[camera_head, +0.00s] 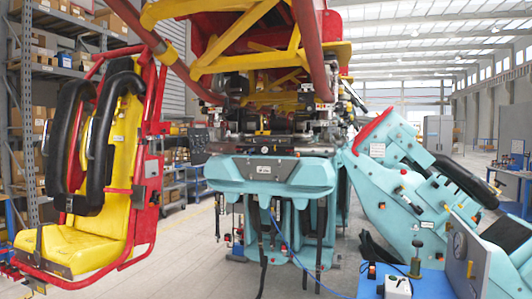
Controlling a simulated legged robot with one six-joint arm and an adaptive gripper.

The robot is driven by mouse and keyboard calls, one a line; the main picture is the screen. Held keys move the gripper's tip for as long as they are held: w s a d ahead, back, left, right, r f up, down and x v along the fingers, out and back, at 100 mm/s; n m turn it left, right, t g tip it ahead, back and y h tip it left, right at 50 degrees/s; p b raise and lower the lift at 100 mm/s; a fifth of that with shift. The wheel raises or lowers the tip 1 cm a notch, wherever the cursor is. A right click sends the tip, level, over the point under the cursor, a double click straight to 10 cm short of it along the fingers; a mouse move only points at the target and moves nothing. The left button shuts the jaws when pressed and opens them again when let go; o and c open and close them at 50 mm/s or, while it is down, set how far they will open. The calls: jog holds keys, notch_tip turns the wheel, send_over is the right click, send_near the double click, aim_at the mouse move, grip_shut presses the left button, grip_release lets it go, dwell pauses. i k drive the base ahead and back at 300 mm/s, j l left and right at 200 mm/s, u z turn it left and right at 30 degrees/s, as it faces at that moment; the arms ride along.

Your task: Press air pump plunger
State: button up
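A blue bench (432,283) stands at the lower right. On it is a small upright dark olive piece with a round knob on top (416,259), which looks like the air pump plunger; its knob stands above its base. I cannot tell how far it is pressed. A grey panel with a round gauge (466,255) stands just right of it. My gripper is not in view, and nothing touches the plunger.
A turquoise coaster car (268,174) fills the middle, with a tilted turquoise seat (405,205) behind the bench. A yellow seat (75,250) is at left. Blue hose hangs near the bench.

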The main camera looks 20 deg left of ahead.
aim_at(418, 244)
jog(key=i+j+z, duration=0.1)
jog(key=i, duration=0.45)
jog(key=i+j+z, duration=0.1)
jog(key=i+j, duration=0.3)
jog(key=i, duration=0.2)
jog(key=i+j+z, duration=0.1)
jog(key=i+j, duration=0.2)
jog(key=i, duration=0.25)
jog(key=i+j, duration=0.35)
jog(key=i, duration=0.2)
jog(key=l+z, duration=0.05)
